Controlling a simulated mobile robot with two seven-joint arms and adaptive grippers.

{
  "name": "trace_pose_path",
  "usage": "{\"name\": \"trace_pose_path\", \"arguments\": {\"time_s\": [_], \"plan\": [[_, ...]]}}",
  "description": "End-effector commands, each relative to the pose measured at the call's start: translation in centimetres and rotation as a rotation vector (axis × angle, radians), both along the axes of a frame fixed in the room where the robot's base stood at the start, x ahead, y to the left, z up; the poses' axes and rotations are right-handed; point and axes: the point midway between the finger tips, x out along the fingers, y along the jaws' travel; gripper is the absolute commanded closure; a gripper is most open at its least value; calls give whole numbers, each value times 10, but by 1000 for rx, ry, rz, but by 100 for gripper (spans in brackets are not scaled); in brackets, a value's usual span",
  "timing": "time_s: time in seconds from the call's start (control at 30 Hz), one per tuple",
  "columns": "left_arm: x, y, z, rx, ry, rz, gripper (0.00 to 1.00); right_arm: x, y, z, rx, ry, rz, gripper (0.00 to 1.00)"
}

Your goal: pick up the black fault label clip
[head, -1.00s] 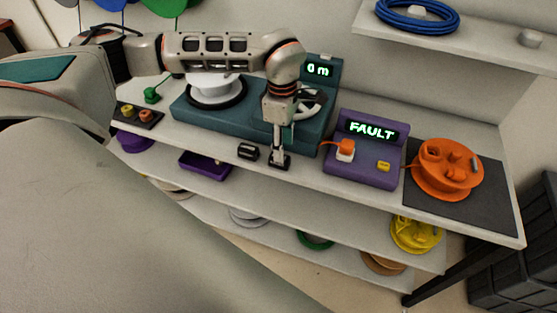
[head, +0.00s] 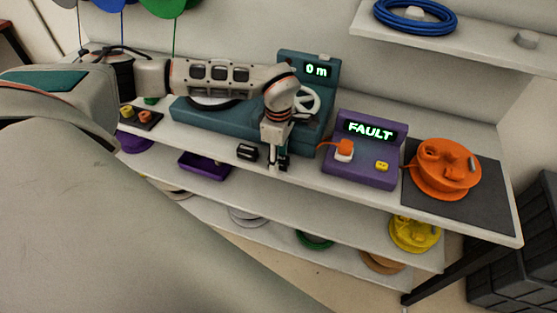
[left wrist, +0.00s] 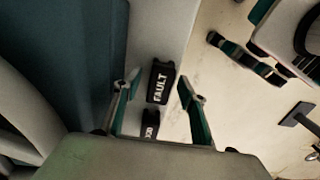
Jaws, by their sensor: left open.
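The black fault label clip (left wrist: 160,82) lies on the pale bench top, with white FAULT lettering facing up in the left wrist view. My left gripper (left wrist: 161,88) is open, with one finger on each side of this clip and a gap to both. A second black clip (left wrist: 150,123) with partly covered white lettering lies just below it in that view. In the head view my left gripper (head: 278,166) points down at the bench's front edge. It covers most of the fault clip there. The second clip (head: 247,152) shows to its left.
A teal machine (head: 327,98) stands close behind the gripper. A purple box (head: 362,172) with a FAULT display and an orange reel (head: 445,166) stand to the right. A purple tray (head: 204,166) is on the shelf below. Teal-and-black parts at the left wrist view's right may be my right gripper.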

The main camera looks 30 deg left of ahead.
Motion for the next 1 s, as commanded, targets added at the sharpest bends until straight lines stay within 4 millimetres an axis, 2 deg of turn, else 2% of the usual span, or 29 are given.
{"name": "trace_pose_path", "arguments": {"time_s": [0.03, 0.07, 0.17, 0.2, 0.67, 0.87, 1.0], "plan": [[0, 0, 0, 0, 0, 0, 58, 0, 0, 0, 0, 0, 0, 64], [0, 0, 0, 0, 0, 0, 64, 0, 0, 0, 0, 0, 0, 64], [0, 0, 0, 0, 0, 0, 90, 0, 0, 1, 0, -1, 0, 64], [0, 0, 0, 0, 0, 0, 93, 0, 0, 1, 1, -2, 0, 64], [1, 0, 6, -1, -2, -1, 93, 1, 0, 1, 1, -3, 0, 64], [1, 0, 30, 0, -4, -1, 93, 1, 0, 1, 1, -2, 0, 64], [2, 0, 62, -1, -6, -1, 93, 1, 0, 0, 1, -2, 0, 64]]}}
